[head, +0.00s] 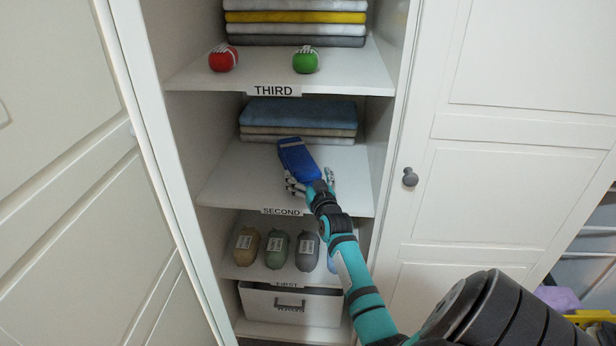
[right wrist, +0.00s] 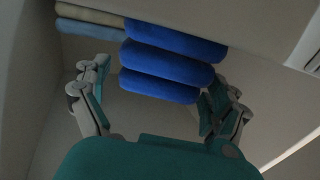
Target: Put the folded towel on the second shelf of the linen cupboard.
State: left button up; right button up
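The folded blue towel (head: 300,162) is at the second shelf (head: 240,175) of the linen cupboard, in front of a towel stack. It looks to be lying on the shelf board, though contact underneath is hidden. In the right wrist view the blue towel (right wrist: 165,62) shows as rounded folded layers. My right gripper (head: 311,181) is at the towel's near end. Its fingers (right wrist: 155,100) are spread, with a gap at the left finger; the right finger is close to the towel's edge, and I cannot tell whether it touches. My left gripper is not in view.
A blue and beige towel stack (head: 298,118) is at the back of the second shelf. The third shelf (head: 335,75) above holds more towels, a red ball (head: 223,58) and a green ball (head: 306,61). Several rolled items stand on the first shelf. Free board lies left of the blue towel.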

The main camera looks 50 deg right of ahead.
jog(key=shift+s+a+f, duration=0.1)
jog(key=v, duration=1.2)
jog(key=w+a+f+n+y, duration=0.2)
jog(key=a+f+y, duration=0.15)
jog(key=a, duration=0.45)
jog(key=w+a+f+n+y, duration=0.25)
jog(key=a+f, duration=0.25)
jog(key=a, duration=0.3)
jog(key=s+a+f+n+g+y, duration=0.15)
jog(key=s+a+f, duration=0.25)
jog(key=f, duration=0.7)
jog(key=s+a+f+g+y, duration=0.1)
jog(key=s+a+f+g, duration=0.2)
jog(key=f, duration=0.7)
jog(key=s+a+f+g, duration=0.2)
jog(key=s+f+g, duration=0.1)
jog(key=s+f, duration=0.5)
jog(key=s+a+f+g, duration=0.2)
jog(key=s+f, duration=0.6)
jog(key=f, duration=0.1)
jog(key=s+f+n+g, duration=0.1)
jog(key=s+f, duration=0.3)
jog(key=s, duration=0.7)
jog(key=s+f+n+g, duration=0.1)
jog(key=s+f+g, duration=0.3)
jog(key=s, duration=0.6)
jog(key=shift+s+f, duration=0.3)
jog(key=shift+s, duration=0.1)
